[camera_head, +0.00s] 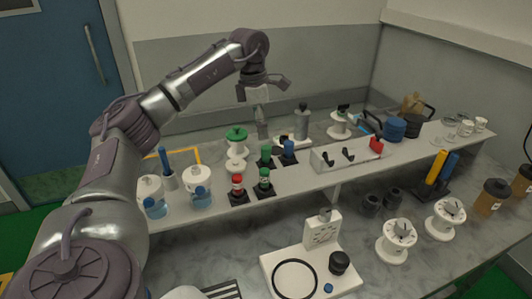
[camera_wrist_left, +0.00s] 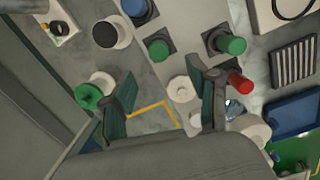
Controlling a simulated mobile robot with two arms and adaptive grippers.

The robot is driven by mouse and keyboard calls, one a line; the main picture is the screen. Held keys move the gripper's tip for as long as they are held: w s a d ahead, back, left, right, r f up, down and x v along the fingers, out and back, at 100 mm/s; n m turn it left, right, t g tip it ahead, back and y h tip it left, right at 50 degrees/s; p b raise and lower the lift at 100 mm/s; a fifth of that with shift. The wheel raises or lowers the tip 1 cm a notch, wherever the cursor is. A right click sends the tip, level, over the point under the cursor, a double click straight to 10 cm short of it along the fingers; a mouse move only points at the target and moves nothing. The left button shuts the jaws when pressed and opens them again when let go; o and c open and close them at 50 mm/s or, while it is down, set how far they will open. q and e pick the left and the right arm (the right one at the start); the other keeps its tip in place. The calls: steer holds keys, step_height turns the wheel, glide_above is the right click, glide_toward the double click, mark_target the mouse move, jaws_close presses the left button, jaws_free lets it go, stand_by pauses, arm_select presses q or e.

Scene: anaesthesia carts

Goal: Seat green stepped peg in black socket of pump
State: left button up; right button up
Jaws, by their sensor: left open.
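My left gripper (camera_head: 262,92) is open and empty, raised above the back of the narrow shelf. Its spread fingers also show in the left wrist view (camera_wrist_left: 163,106). Green-topped pieces stand in black square holders: one at the shelf's front (camera_head: 264,179), one behind it (camera_head: 266,156). A knobbed green piece (camera_head: 236,134) sits on a white body further back, and appears left of the fingers in the wrist view (camera_wrist_left: 88,96). I cannot tell which is the stepped peg. The white pump (camera_head: 318,242) stands on the lower counter, with a black round socket (camera_head: 339,261) on its base.
A red-topped piece (camera_head: 237,184) and a blue-topped one (camera_head: 288,149) stand close to the green ones. White jars (camera_head: 197,180) are left on the shelf, a white box with black levers (camera_head: 345,156) right. White spools (camera_head: 397,240) stand right of the pump.

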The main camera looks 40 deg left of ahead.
mark_target(266, 147)
arm_select(q)
step_height(266, 147, down, 2)
steer(key=shift+w+f, duration=0.15)
steer(key=shift+f, duration=0.1)
steer(key=shift+w+d+f, duration=0.1)
steer(key=shift+f, duration=0.45)
steer(key=f, duration=0.1)
steer(key=f+p, duration=0.1)
steer(key=f, duration=0.1)
steer(key=shift+w+d+f+p, duration=0.25)
steer(key=shift+d+p, duration=0.05)
steer(key=shift+w+f, duration=0.1)
steer(key=shift+f, duration=0.45)
arm_select(e)
steer(key=shift+w+a+r, duration=0.25)
steer(key=shift+w+r, duration=0.15)
steer(key=shift+r, duration=0.05)
steer(key=shift+w+a+r, duration=0.2)
steer(key=shift+w+r, duration=0.2)
steer(key=shift+r, duration=0.05)
arm_select(q)
steer(key=shift+c, duration=1)
steer(key=c, duration=0.8)
steer(key=shift+c, duration=0.2)
arm_select(e)
steer(key=shift+s+d, duration=0.1)
steer(key=shift+d, duration=0.1)
arm_select(q)
steer(key=shift+r, duration=0.1)
